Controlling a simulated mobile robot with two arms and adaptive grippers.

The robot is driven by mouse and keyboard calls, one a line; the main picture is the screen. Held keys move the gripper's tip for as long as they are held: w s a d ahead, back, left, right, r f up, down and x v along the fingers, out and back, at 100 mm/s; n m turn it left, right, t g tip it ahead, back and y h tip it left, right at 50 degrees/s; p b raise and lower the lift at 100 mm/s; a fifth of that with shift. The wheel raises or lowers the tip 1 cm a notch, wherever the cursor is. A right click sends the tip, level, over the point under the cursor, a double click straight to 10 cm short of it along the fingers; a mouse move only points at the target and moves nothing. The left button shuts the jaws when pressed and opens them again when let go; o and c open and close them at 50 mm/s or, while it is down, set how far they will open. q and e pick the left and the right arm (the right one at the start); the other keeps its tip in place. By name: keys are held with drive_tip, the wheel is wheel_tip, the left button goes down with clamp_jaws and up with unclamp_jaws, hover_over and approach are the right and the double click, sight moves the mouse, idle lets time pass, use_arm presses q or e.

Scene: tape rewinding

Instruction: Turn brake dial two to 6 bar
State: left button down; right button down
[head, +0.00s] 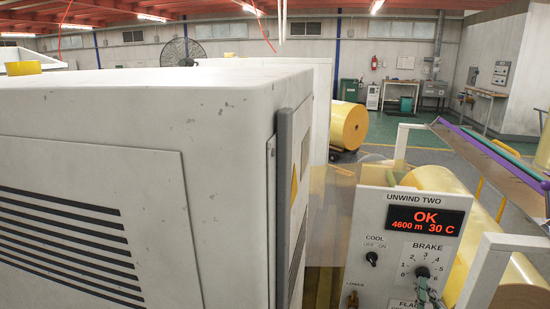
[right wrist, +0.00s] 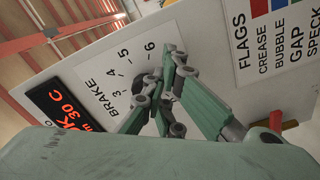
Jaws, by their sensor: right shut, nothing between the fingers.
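The brake dial (head: 422,272) is a black knob on the white Unwind Two panel (head: 368,212), with a scale from 0 to 6 around it. I cannot read its pointer setting for certain. My right gripper (head: 425,287) has green fingers and is at the dial's lower edge in the head view. In the right wrist view the fingers (right wrist: 168,88) are shut with nothing between them, in front of the brake scale (right wrist: 118,88). They hide most of the knob there, and I cannot tell whether they touch it. My left gripper is not in view.
Above the dial, a display (head: 425,221) reads OK, 4600 m, 30 C. A small cool switch (head: 371,259) is to its left. A large white cabinet (head: 130,110) fills the left side. A yellow roll (head: 440,185) is behind the panel.

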drive_tip(key=p+v, duration=0.1)
drive_tip(key=v, duration=0.4)
drive_tip(key=shift+s, duration=0.4)
drive_tip(key=s+a+f+m+g+y, duration=0.1)
drive_tip(key=s+a+f+g, duration=0.2)
drive_tip(key=f, duration=0.8)
drive_tip(key=s+a+f+m+g, duration=0.15)
drive_tip(key=s+f, duration=0.35)
drive_tip(key=f, duration=0.6)
drive_tip(key=s+a+f+m+g+y, duration=0.1)
drive_tip(key=s+a+f+g, duration=0.2)
drive_tip(key=f, duration=0.8)
drive_tip(key=s+a+f+m+g, duration=0.1)
drive_tip(key=s+a+f+g, duration=0.1)
drive_tip(key=s+f, duration=0.5)
drive_tip(key=s+a+f+m+g+y, duration=0.1)
drive_tip(key=s+a+f+g, duration=0.2)
drive_tip(key=s, duration=1.5)
drive_tip(key=s+a+f+m+g+y, duration=0.1)
drive_tip(key=s+f+g, duration=0.3)
drive_tip(key=s+f, duration=0.7)
drive_tip(key=shift+s+a, duration=0.85)
drive_tip(key=shift+s, duration=0.15)
drive_tip(key=shift+f+m, duration=0.15)
drive_tip(key=shift+m, duration=0.1)
